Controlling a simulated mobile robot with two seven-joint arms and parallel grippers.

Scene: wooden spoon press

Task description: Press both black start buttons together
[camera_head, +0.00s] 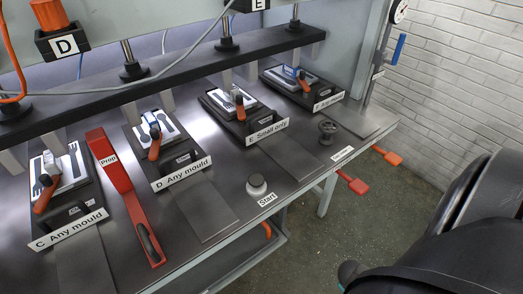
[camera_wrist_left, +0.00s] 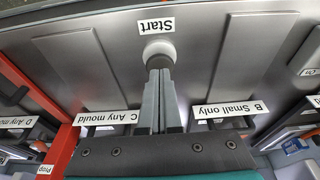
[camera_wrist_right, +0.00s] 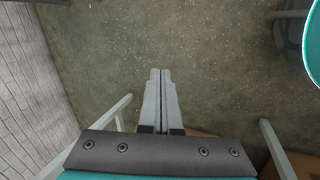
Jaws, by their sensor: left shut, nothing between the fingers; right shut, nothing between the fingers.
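One start button (camera_head: 257,184) stands at the front edge of the bench in the head view, between the stations marked D and E, with a Start label (camera_head: 267,199) before it. Another start button (camera_wrist_left: 159,50) shows in the left wrist view between the stations marked C and B, with a pale round collar. My left gripper (camera_wrist_left: 160,73) is shut and empty, its fingertips overlapping this button in the picture; I cannot tell whether they touch. My right gripper (camera_wrist_right: 161,73) is shut and empty above bare floor. Neither gripper shows in the head view.
Clamped mould stations line the bench, and a red prop (camera_head: 113,168) lies between C and D. A dark hand knob (camera_head: 327,130) stands right of E. Red (camera_head: 353,183) and orange (camera_head: 386,155) paddles stick out past the front edge. A dark press beam (camera_head: 170,75) hangs above.

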